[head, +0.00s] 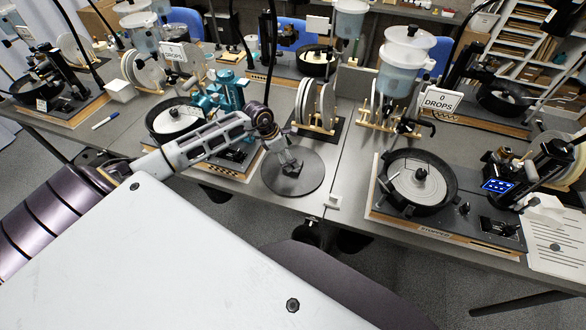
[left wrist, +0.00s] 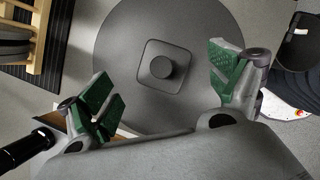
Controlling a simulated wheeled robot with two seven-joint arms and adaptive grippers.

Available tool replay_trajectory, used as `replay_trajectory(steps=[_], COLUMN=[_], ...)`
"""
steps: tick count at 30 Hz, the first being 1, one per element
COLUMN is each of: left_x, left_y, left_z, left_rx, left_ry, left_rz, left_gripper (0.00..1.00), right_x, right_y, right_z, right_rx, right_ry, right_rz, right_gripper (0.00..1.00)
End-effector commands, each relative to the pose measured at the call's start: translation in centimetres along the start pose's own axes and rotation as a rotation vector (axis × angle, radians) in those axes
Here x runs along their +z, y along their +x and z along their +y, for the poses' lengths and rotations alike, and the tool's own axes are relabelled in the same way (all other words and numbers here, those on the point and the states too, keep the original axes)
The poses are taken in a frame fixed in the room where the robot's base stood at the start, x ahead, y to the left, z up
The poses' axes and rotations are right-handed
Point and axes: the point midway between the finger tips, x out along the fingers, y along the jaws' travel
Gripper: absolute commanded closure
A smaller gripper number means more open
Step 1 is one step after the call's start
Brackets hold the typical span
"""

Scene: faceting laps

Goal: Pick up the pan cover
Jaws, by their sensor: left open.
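The pan cover is a flat dark grey disc (head: 308,184) near the front edge of the table, left of the table seam. In the left wrist view the disc (left wrist: 120,50) shows a rounded-square plate with a round knob (left wrist: 162,67) at its middle. My left gripper (head: 291,168) is above the disc and hides part of it. In the left wrist view its green-padded fingers (left wrist: 163,88) are open, one on each side of the knob in the picture, with nothing between them. My right gripper is not in view.
A faceting machine with a black round pan (head: 450,192) stands right of the cover. Another, with teal parts and a pan (head: 172,122), stands to the left. A rack of upright discs (head: 316,105) is just behind the cover. Bare table lies around the seam.

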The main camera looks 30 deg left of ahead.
Motion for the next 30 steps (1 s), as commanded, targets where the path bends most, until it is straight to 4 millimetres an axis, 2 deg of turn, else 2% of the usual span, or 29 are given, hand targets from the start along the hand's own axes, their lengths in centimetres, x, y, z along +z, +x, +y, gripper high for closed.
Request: replay_trajectory(steps=[15,30], left_x=[-0.1,-0.1], left_y=[3.8,4.1], left_z=[-0.2,-0.1], left_rx=[0.0,0.0], left_ry=[0.0,0.001], left_rz=[0.001,0.001], left_gripper=[0.09,0.09], right_x=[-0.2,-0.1], right_y=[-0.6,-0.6], right_z=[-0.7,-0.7], right_rx=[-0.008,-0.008], right_ry=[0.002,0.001], right_rz=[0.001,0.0], right_gripper=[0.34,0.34])
